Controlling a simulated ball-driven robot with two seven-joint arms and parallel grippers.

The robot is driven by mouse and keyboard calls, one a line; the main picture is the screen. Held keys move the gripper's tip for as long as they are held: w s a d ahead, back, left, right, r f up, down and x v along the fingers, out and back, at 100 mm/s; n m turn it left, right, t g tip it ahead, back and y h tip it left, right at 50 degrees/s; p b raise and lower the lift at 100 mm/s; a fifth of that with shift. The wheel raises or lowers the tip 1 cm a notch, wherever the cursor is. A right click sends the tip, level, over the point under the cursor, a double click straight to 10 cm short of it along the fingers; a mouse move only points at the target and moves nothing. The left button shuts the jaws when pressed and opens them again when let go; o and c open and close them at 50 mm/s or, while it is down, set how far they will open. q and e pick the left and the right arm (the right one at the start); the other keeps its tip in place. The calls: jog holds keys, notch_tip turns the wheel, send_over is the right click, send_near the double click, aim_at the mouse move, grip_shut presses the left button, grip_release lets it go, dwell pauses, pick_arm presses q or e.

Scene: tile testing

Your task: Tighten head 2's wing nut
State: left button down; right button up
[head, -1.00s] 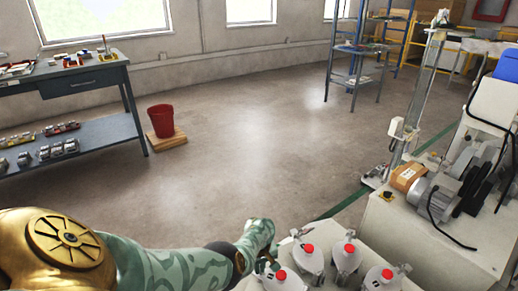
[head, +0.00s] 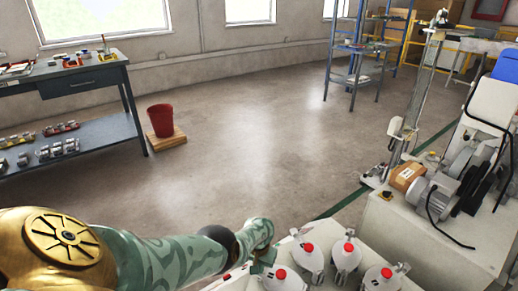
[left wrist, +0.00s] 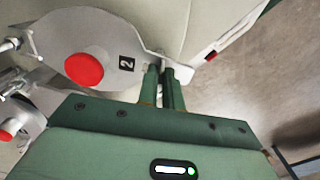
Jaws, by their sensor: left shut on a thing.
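Head 2 (left wrist: 103,48) is a pale grey disc with a red centre knob and a black "2" label, at upper left in the left wrist view. My left gripper (left wrist: 165,70) has its narrow green fingers close together at the disc's edge, beside a small metal lug. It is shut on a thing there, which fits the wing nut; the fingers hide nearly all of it. In the head view my left gripper (head: 262,258) is at the left side of the group of red-knobbed heads. My right gripper is not in view.
Other red-knobbed heads (head: 347,262) stand close by on the pale machine. A motor (head: 430,197) and a cardboard box (head: 407,176) are to the right. A workbench (head: 85,80), a red bucket (head: 160,120) and a blue shelf (head: 352,65) stand farther off. The floor between is clear.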

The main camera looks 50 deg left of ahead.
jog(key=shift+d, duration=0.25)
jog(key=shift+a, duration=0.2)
pick_arm(q)
jog(key=c, duration=1.7)
grip_release()
jog(key=shift+c, duration=0.2)
jog(key=shift+o, duration=0.9)
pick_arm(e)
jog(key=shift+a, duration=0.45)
pick_arm(q)
notch_tip(320, 180, up, 8)
jog(key=p, duration=0.5)
jog(key=shift+w+f, duration=0.15)
notch_tip(320, 180, up, 8)
jog(key=p, duration=0.6)
jog(key=shift+s+r, duration=0.2)
jog(key=shift+r, duration=0.05)
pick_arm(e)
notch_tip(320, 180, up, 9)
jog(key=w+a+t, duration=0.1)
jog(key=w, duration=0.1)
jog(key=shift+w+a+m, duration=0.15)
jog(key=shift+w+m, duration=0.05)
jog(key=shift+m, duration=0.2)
pick_arm(q)
jog(key=shift+w, duration=0.15)
